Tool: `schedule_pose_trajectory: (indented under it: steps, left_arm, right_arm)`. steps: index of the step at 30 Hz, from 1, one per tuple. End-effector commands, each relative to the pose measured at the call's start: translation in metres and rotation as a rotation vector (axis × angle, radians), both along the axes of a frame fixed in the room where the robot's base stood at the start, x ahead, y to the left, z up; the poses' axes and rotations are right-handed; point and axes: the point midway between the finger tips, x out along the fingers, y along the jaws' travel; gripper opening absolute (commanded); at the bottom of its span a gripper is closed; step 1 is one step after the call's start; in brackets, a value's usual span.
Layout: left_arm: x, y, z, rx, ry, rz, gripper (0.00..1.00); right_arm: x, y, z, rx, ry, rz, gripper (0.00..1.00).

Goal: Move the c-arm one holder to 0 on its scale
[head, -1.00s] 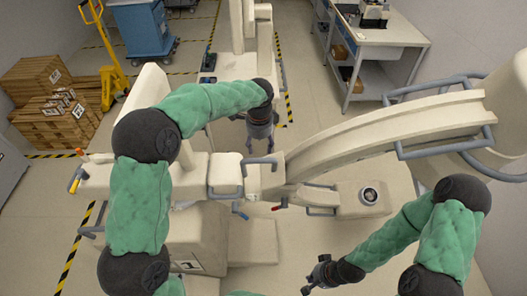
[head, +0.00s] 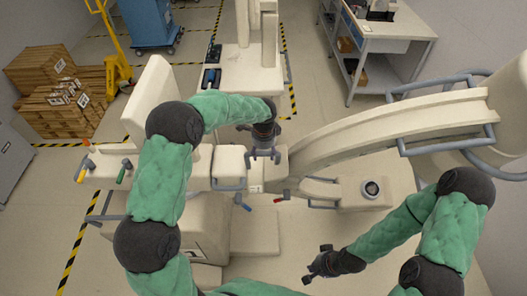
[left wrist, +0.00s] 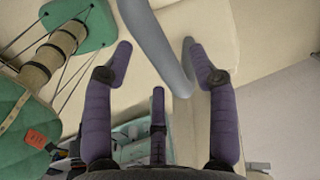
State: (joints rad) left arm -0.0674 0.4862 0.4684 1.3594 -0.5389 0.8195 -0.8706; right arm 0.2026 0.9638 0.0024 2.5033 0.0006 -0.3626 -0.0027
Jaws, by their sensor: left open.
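The beige C-arm (head: 400,131) curves from the right into its holder (head: 275,165) at mid picture in the head view. Any scale there is too small to read. My left gripper (head: 263,156) is open above the holder, fingers pointing down. In the left wrist view a grey handle bar (left wrist: 160,45) lies between or just beyond its spread fingertips (left wrist: 157,44); I cannot tell whether they touch it. My left gripper hides part of the holder. My right gripper (head: 316,264) is open and empty, low over the floor and apart from the machine.
Grey rails (head: 445,144) surround the arc's right part. Coloured levers (head: 125,171) stand on the machine's left. A red-tipped handle (head: 283,199) and a flat beige unit (head: 350,190) lie near the holder. Wooden crates (head: 60,107) and a workbench (head: 385,30) stand behind. Floor at front is clear.

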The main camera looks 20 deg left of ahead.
Motion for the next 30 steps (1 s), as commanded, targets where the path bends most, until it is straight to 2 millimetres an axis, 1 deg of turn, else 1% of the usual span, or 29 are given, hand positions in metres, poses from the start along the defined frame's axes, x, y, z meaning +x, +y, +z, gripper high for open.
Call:
schedule_pose_trajectory:
  steps: [4,12,13,14,15,17,18,19,25,30]
  left_arm:
    - [0.001,0.0,-0.005,0.0,0.0,0.001,0.58]
    - [0.001,0.0,-0.006,0.0,0.0,0.0,0.58]
    - [0.001,0.0,-0.006,0.0,0.0,0.0,0.55]
    - [0.001,0.0,-0.006,0.0,0.0,0.0,0.47]
    - [0.001,0.0,-0.006,0.0,0.0,0.0,0.36]
    - [0.001,0.0,-0.006,0.0,0.0,0.0,0.19]
    - [0.001,0.0,-0.006,0.0,0.0,0.0,0.07]
    - [0.001,0.0,-0.006,0.0,0.0,0.0,0.0]
    - [0.002,0.001,-0.005,0.0,-0.001,0.0,0.0]
    - [0.014,0.004,0.001,0.001,-0.008,0.0,0.0]
  right_arm:
    - [0.0,0.0,0.001,0.0,0.0,0.0,0.0]
    - [0.0,0.0,0.001,0.0,0.0,0.0,0.0]
    - [0.0,0.0,0.001,0.0,0.0,0.0,0.0]
    - [0.0,0.0,0.001,0.0,0.0,0.0,0.0]
    - [0.0,0.0,0.001,0.0,0.0,0.0,0.0]
    - [0.0,0.0,0.001,0.0,0.0,0.0,0.0]
    - [0.0,0.0,0.001,0.0,0.0,0.0,0.0]
    - [0.0,0.0,0.001,0.0,0.0,0.0,0.0]
    - [0.0,0.0,0.001,0.0,0.0,0.0,0.0]
    - [0.0,0.0,-0.001,0.0,-0.001,0.0,0.0]
